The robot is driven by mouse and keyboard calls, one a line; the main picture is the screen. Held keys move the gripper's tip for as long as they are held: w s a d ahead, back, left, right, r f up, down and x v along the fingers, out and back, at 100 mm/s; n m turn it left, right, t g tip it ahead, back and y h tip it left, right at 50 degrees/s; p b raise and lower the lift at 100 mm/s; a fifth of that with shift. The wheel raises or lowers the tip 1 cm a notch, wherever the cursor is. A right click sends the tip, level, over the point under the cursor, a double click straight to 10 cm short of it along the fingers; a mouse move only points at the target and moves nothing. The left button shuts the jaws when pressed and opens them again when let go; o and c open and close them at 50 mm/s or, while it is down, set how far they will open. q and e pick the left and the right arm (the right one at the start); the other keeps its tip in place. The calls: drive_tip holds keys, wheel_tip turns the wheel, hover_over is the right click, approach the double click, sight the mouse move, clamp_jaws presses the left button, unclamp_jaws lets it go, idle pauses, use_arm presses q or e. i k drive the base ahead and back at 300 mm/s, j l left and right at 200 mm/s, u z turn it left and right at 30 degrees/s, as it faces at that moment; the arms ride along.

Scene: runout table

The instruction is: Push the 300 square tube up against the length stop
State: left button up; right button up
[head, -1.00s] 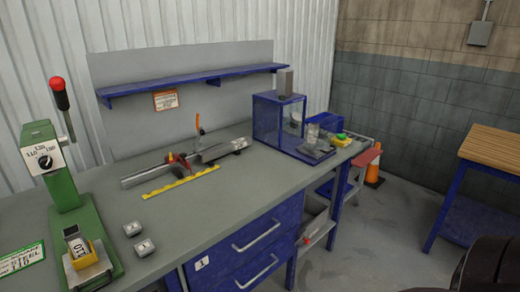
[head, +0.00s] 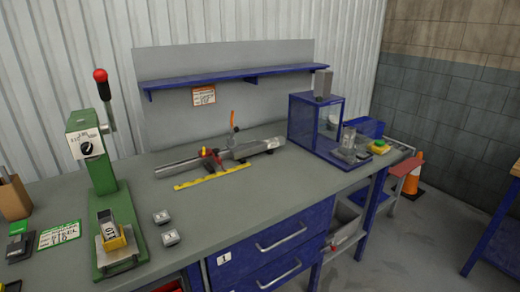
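A silver metal tube (head: 180,167) lies along the back of the grey bench (head: 255,207), left of a small red fitting (head: 209,154). A grey metal length (head: 258,148) lies to the right of the fitting, roughly in line. A yellow strip like a ruler (head: 212,176) lies in front of them. A thin upright with an orange top (head: 233,120) stands behind the fitting. I cannot tell which part is the length stop, read a 300 mark, or see whether tube and stop touch. Neither gripper is in view.
A blue box-like machine (head: 316,124) stands at the right end. A blue shelf (head: 235,76) hangs behind. The bench's middle front is clear.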

sight(236, 154)
drive_tip(key=i+l, duration=0.35)
drive_tip(key=l, duration=0.15)
drive_tip(key=i+l, duration=0.35)
drive_tip(key=l, duration=0.15)
drive_tip(key=i+l, duration=0.35)
drive_tip(key=l, duration=0.2)
drive_tip(key=u, duration=1.55)
